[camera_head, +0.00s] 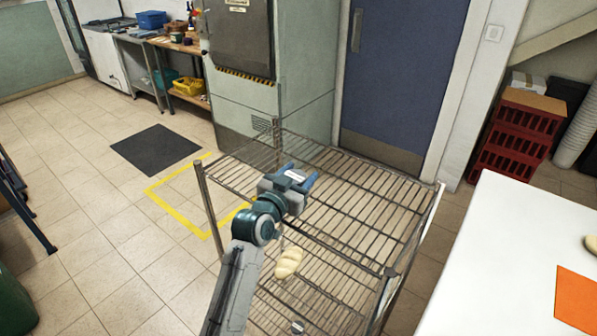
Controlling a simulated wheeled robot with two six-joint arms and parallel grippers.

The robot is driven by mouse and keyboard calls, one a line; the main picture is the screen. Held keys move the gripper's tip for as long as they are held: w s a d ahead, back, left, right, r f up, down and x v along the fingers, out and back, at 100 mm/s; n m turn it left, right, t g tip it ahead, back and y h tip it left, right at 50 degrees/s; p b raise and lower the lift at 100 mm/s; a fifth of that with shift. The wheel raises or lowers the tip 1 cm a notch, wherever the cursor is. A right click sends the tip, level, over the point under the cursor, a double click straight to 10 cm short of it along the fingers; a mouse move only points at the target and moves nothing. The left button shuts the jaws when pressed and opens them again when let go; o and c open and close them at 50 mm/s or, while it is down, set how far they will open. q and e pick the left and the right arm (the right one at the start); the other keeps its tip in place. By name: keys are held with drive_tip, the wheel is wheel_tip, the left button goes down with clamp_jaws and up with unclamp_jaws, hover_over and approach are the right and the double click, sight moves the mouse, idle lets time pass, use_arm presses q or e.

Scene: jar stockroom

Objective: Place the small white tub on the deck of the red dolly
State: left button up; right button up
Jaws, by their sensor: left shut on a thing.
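My left gripper (290,182) is over the top shelf of a wire rack (370,210), seen from above and behind. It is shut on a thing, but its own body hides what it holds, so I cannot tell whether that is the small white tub. A pale patch shows on top of the gripper. I see no tub standing free and cannot make out a red dolly. My right gripper is not in view.
A braided loaf (288,263) and a small pale item (297,327) lie on the lower rack shelf. A white table (500,240) with an orange sheet (576,298) stands right. Red crates (517,135) are stacked behind. Floor left of the rack, with a dark mat (155,149), is open.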

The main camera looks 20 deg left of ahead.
use_arm(q)
drive_tip(key=shift+f, duration=0.1)
drive_tip(key=shift+f, duration=0.15)
drive_tip(key=o, duration=1.1)
drive_tip(key=shift+r, duration=0.2)
